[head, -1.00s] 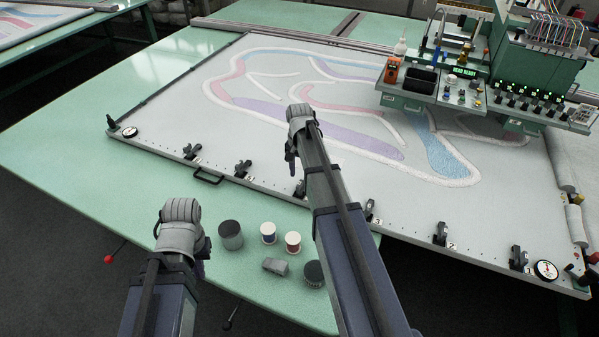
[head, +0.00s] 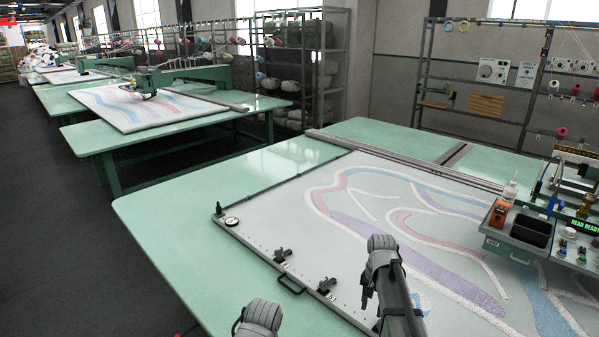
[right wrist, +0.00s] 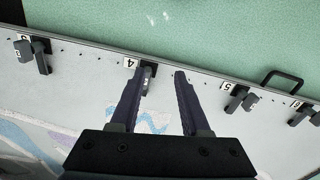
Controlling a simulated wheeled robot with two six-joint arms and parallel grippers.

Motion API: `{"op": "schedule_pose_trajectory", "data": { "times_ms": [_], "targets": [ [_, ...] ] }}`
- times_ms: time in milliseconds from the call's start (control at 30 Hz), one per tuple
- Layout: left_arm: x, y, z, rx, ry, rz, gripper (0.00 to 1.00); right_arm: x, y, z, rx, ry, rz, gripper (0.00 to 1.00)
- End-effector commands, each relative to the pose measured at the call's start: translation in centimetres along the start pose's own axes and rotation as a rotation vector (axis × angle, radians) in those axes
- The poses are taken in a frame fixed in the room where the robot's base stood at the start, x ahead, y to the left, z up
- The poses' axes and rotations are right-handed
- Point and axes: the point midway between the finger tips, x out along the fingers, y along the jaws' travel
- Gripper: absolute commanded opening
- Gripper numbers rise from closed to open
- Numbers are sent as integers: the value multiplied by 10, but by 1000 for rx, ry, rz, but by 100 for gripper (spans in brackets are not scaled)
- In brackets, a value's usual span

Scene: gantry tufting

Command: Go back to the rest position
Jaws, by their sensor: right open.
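My right gripper (head: 366,298) hangs above the front edge of the tufting frame (head: 255,250) in the head view. In the right wrist view its two dark fingers (right wrist: 161,80) are apart with nothing held between them. A black clamp (right wrist: 148,76) beside the number 4 label lies below, seen close to the left finger; I cannot tell the height gap. My left gripper (head: 237,325) is at the bottom edge of the head view, mostly cut off, and its fingers cannot be judged.
The frame holds pale cloth with coloured tufted bands (head: 400,225) and has several edge clamps (head: 281,255) and a handle (head: 291,285). The green table (head: 165,210) is bare on the left. A control console (head: 520,232) stands over the cloth at right. Another table (head: 85,135) is behind.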

Motion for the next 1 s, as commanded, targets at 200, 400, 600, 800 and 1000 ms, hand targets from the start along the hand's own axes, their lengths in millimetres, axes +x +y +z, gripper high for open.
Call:
{"op": "schedule_pose_trajectory", "data": {
  "times_ms": [200,400,600,800,1000],
  "targets": [
    [0,0,0,0,0,0,0,-1,-35,148,-488,3,46,46],
    [0,0,0,0,0,0,0,-1,-37,236,-841,4,83,46],
    [0,0,0,0,0,0,0,-2,-33,272,-1004,4,102,46],
    [0,0,0,0,0,0,0,-2,-34,274,-1023,4,104,46],
    [0,0,0,0,0,0,0,-2,-34,274,-1023,4,104,46]
  ]
}}
